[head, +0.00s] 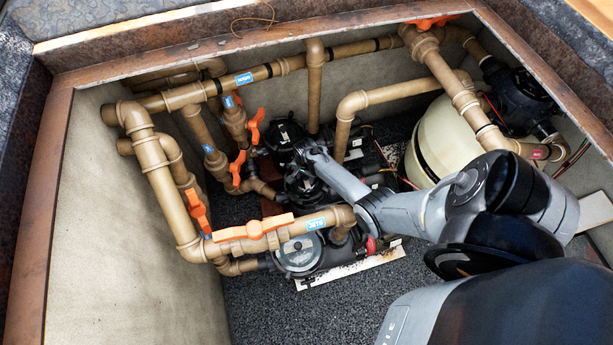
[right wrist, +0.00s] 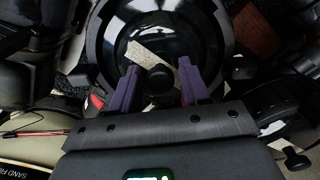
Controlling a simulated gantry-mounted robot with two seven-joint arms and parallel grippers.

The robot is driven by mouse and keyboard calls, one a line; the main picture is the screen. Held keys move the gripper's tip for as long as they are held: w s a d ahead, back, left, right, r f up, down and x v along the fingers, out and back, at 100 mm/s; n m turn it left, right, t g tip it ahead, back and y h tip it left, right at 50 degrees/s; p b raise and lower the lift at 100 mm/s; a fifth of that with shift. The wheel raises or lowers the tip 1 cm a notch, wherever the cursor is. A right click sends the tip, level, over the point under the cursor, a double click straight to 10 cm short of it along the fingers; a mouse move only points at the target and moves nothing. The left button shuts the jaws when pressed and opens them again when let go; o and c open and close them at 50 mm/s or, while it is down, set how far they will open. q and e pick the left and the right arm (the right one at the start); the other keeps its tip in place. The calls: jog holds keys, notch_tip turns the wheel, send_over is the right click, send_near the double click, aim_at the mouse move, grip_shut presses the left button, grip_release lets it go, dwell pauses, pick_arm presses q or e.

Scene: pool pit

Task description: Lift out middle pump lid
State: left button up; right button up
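The middle pump (head: 303,188) stands between the back and front pumps, partly covered by my right arm. Its round lid (right wrist: 217,38) fills the top of the right wrist view, with a black rim and a dark, glossy window. A black knob (right wrist: 158,76) stands up from the lid. My right gripper (right wrist: 158,88) has its two purple fingers on either side of the knob, with narrow gaps showing, so it looks open around it. In the head view this gripper (head: 309,160) is over the middle pump, its fingertips hard to make out. My left gripper is not in view.
The front pump (head: 300,258) lies under a tan pipe with an orange valve handle (head: 253,228). The back pump (head: 285,132) is beyond. Tan pipes (head: 160,165) line the left side. A cream sand filter (head: 440,140) stands at right. Gravel floor (head: 262,312) is bare in front.

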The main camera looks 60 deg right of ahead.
jog(key=shift+s+a+f, duration=0.15)
jog(key=shift+s+f, duration=0.35)
jog(key=shift+f, duration=0.3)
jog(key=c, duration=0.5)
jog(key=shift+w+r, duration=0.1)
jog(key=shift+r, duration=0.15)
jog(key=shift+w+r+p, duration=0.15)
jog(key=shift+r+p, duration=0.1)
jog(key=shift+p, duration=0.1)
grip_shut()
jog(key=shift+w+r+p, duration=0.2)
jog(key=shift+r+p, duration=0.6)
jog(key=shift+r, duration=0.25)
jog(key=shift+r+p, duration=0.1)
jog(key=shift+p, duration=0.2)
jog(key=shift+r+p, duration=1.65)
jog(key=shift+p, duration=0.3)
